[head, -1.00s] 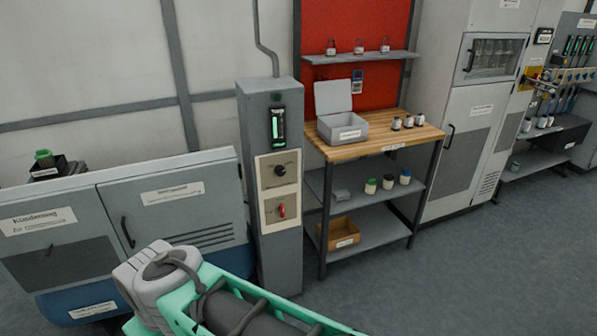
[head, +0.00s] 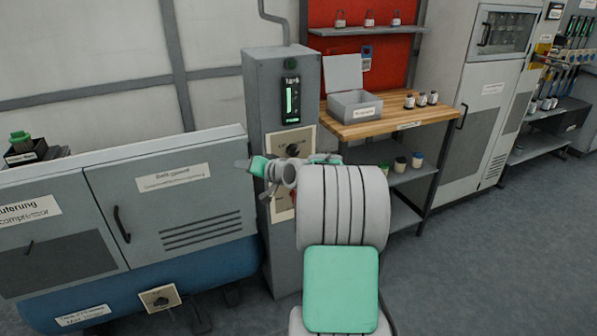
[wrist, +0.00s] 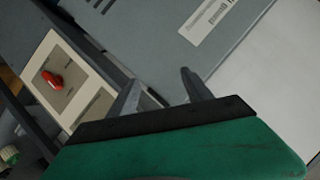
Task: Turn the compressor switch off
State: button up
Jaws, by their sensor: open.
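A grey column (head: 283,75) carries beige switch plates with a black knob (head: 292,150) above a red knob. The red knob is mostly hidden behind my arm in the head view, but shows clear on its plate in the wrist view (wrist: 52,79). Another dark knob on a beige plate (head: 160,298) sits low by the blue tank. The labels at the knobs are too small to read, so I cannot tell which is the compressor switch. My gripper (wrist: 158,80) is open and empty, in front of the column and apart from the red knob, which lies left of its fingers in the wrist view.
A grey compressor cabinet (head: 180,200) on a blue tank stands left of the column. A wooden-topped bench (head: 385,124) with a grey box (head: 354,104) and small bottles stands to the right. Tall grey cabinets stand further right. The floor (head: 480,270) at the right is clear.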

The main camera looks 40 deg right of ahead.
jog(key=d+f+m+t+h+b, duration=0.1)
jog(key=d+f+m+t, duration=0.2)
jog(key=d, duration=0.7)
jog(key=m+t+h+b, duration=0.1)
jog(key=m+h+b, duration=0.1)
jog(key=m+h, duration=0.1)
send_near(296, 152)
jog(key=w, duration=0.1)
jog(key=p+x, duration=0.1)
jog(key=x, duration=0.6)
jog(key=shift+w+f, duration=0.15)
jog(key=shift+w+d, duration=0.1)
jog(key=shift+w, duration=0.2)
grip_shut()
